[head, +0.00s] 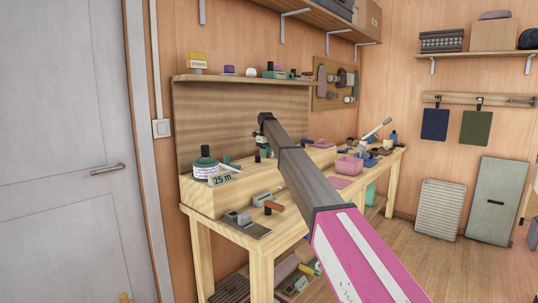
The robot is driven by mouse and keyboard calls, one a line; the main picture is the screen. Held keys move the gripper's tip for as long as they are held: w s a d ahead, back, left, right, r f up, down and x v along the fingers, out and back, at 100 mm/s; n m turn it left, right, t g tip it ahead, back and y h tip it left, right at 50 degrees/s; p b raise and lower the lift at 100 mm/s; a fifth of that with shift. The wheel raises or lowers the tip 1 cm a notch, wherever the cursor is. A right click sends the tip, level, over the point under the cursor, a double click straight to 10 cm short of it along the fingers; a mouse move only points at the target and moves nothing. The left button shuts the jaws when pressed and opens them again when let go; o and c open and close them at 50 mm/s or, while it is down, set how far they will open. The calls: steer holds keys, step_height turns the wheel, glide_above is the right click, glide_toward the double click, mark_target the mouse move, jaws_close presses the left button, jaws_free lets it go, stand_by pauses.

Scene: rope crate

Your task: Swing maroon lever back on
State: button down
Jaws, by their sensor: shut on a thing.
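My arm reaches from the lower right up and away over the workbench (262,243). My gripper (262,152) is small and mostly hidden beyond the end of the arm, near the back of the bench. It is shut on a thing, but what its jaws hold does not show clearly. I cannot make out a lever that is clearly maroon. A grey device (245,220) with an orange-brown handle (273,207) sits on the front of the bench, apart from my gripper.
A pink bin (349,165) and a white bar (376,130) are farther right. A shelf (240,78) runs above.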

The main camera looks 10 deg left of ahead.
stand_by(0.3)
steer(key=c, duration=0.8)
jaws_free()
steer(key=shift+c, duration=0.2)
steer(key=shift+r, duration=0.1)
step_height(320, 180, up, 10)
steer(key=shift+a+f, duration=0.1)
steer(key=shift+f, duration=0.15)
steer(key=shift+r, duration=0.6)
steer(key=shift+s, duration=0.1)
